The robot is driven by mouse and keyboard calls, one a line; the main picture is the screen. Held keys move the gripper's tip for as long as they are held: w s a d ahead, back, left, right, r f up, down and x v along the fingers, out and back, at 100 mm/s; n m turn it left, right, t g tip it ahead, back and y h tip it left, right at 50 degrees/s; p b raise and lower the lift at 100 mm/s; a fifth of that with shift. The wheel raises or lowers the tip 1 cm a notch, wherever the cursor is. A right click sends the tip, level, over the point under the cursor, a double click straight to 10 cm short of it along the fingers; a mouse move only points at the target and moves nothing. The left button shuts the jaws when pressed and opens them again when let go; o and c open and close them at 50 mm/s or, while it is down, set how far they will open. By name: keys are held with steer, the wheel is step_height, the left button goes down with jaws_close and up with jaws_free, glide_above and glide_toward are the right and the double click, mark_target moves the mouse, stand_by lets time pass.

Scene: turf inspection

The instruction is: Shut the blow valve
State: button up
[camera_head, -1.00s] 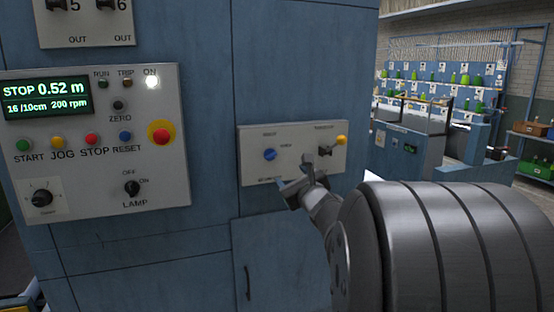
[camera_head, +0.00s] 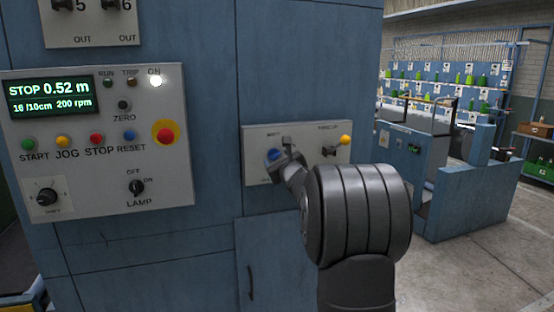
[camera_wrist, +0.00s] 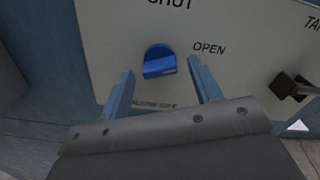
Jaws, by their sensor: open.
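The blue valve knob (camera_wrist: 159,62) is on a pale panel in the wrist view. Its grip lies roughly sideways, with a pale mark on its right end, on the side of the word OPEN. SHUT stands above it; lettering below is partly hidden by my gripper. My gripper (camera_wrist: 162,82) is open, its two blue fingers apart below and to either side of the knob, with nothing between the tips. In the head view my gripper (camera_head: 286,154) is at the left part of the panel and partly covers the blue knob (camera_head: 271,155).
A black lever (camera_head: 330,151) and a yellow knob (camera_head: 345,139) sit to the right on the same panel (camera_head: 310,133). A control box (camera_head: 95,215) with buttons, a red emergency stop and a lit display is at left. Open floor lies at right.

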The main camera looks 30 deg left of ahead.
steer(key=shift+w+a, duration=0.4)
steer(key=c, duration=1)
steer(key=shift+n, duration=0.4)
steer(key=n, duration=0.5)
steer(key=shift+n, duration=0.3)
steer(key=n, duration=0.6)
steer(key=shift+n, duration=0.4)
